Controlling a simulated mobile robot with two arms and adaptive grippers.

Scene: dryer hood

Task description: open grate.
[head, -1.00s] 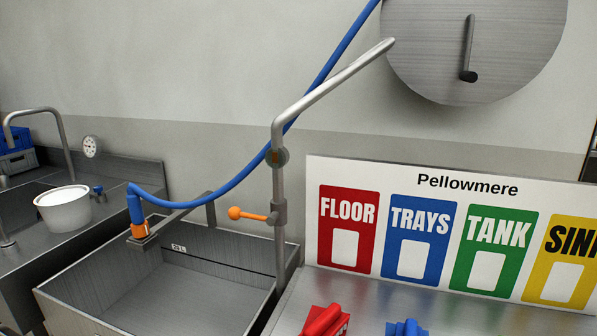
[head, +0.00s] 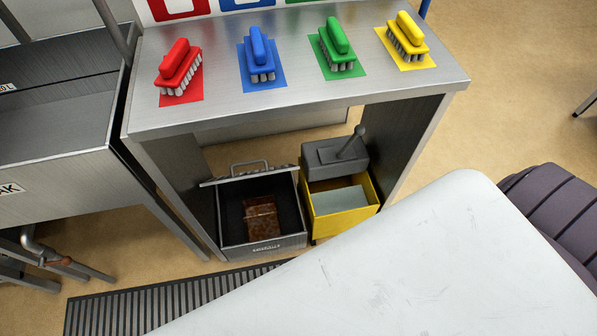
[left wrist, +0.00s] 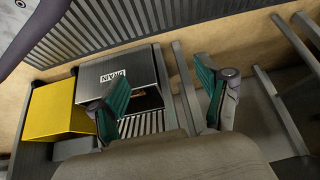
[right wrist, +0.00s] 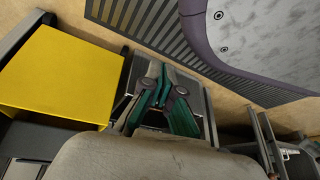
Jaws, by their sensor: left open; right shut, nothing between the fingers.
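In the head view a dark open drain box (head: 230,213) stands on the floor under the bench, with a rusty brown thing (head: 262,216) inside. A panel with a handle (head: 250,168) stands nearly edge-on at the box's back; it appears to be the grate, raised. In the left wrist view the box front reads DRAIN and the slatted grate (left wrist: 142,124) shows below it. My left gripper (left wrist: 160,92) is open, its fingers spread in front of the box in that view. My right gripper (right wrist: 159,72) is shut and empty, over the box area. Neither gripper shows in the head view.
A yellow mop bucket (head: 365,215) with a grey wringer (head: 335,155) stands close to the box's right. The steel bench (head: 295,90) with several brushes overhangs both. A slatted floor channel (head: 110,305) runs in front. A sink (head: 60,130) is at left.

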